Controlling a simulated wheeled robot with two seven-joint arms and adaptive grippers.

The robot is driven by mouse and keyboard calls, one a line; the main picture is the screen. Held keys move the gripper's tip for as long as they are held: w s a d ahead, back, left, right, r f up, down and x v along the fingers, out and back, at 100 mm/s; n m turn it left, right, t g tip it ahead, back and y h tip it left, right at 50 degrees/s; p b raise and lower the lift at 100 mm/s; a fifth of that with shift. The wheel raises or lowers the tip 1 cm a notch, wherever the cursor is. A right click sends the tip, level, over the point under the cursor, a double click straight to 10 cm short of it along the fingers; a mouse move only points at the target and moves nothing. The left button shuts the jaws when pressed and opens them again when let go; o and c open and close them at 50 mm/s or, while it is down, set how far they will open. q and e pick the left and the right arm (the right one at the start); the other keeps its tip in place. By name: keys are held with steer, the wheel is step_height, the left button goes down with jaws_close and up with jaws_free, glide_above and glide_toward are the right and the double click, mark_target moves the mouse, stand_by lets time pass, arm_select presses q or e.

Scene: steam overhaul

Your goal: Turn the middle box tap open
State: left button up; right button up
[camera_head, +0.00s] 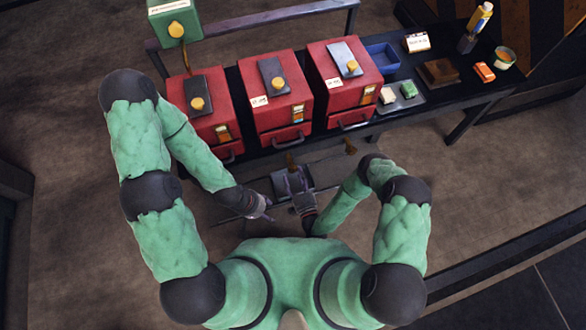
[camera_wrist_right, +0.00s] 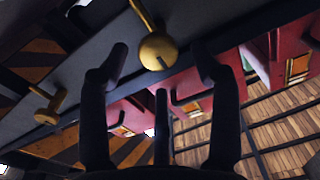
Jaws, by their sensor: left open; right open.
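The middle red box (camera_head: 277,112) stands on the dark bench between two similar red boxes. A brass tap (camera_head: 291,160) hangs below the bench's front edge in front of it. In the right wrist view a round brass tap with a thin lever (camera_wrist_right: 157,52) appears between my fingertips; contact cannot be told. It is probably the same tap. My right gripper (camera_head: 303,198) is open, just below the tap in the head view. My left gripper (camera_head: 266,208) is open and empty, lower and to the left of the right one.
Another brass tap (camera_head: 350,146) hangs to the right; it probably shows in the wrist view too (camera_wrist_right: 47,108). A blue tray (camera_head: 381,57) and small items occupy the bench's right end. A green box (camera_head: 175,20) stands upper left.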

mark_target(294, 170)
steer(key=shift+x, duration=2)
steer(key=c, duration=1.1)
